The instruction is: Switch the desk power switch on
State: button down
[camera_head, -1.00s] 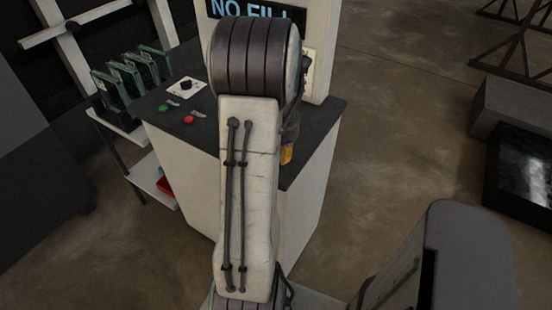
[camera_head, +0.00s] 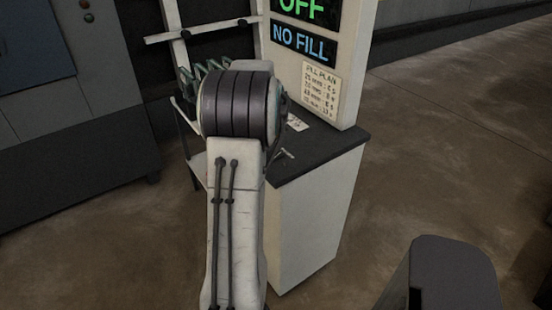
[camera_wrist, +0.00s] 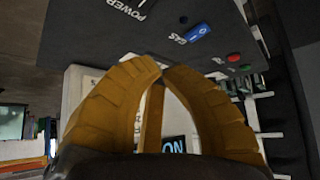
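The desk (camera_head: 318,155) has a dark top and white sides, and stands beyond my arm in the head view. In the wrist view, its dark top (camera_wrist: 215,18) carries a white "POWER" label (camera_wrist: 126,9) at the upper edge. The power switch itself cannot be made out clearly there. A blue switch (camera_wrist: 197,33) sits beside the "GAS" label. My gripper (camera_wrist: 160,68) has yellow fingers whose tips come together, with nothing seen held; they lie just below the "POWER" label in the picture. My gripper is hidden behind my arm in the head view.
A red button (camera_wrist: 233,57) and a green button (camera_wrist: 245,68) sit on the desk top. An upright panel shows "OFF" (camera_head: 303,9) and "NO FILL" (camera_head: 303,42), above a fill plan card (camera_head: 321,92). A dark cabinet (camera_head: 75,140) stands left.

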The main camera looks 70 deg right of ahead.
aim_at(277, 152)
jog(key=shift+w+d+r+n+h, duration=0.2)
jog(key=shift+d+r, duration=0.1)
jog(key=shift+d, duration=0.15)
jog(key=shift+w+d+r+n+h, duration=0.1)
jog(key=shift+d+r+h, duration=0.15)
jog(key=shift+d, duration=0.15)
jog(key=shift+f, duration=0.2)
jog(key=f+b, duration=0.1)
jog(key=f, duration=0.1)
jog(key=f+b, duration=0.2)
jog(key=d+f+b, duration=0.1)
jog(key=f+b, duration=0.1)
jog(key=f, duration=0.1)
jog(key=shift+s, duration=0.35)
jog(key=shift+s+d+f+b, duration=0.1)
jog(key=shift+f+b, duration=0.6)
jog(key=shift+b, duration=0.35)
jog(key=c, duration=1.9)
grip_release()
grip_shut()
jog(key=shift+f, duration=0.15)
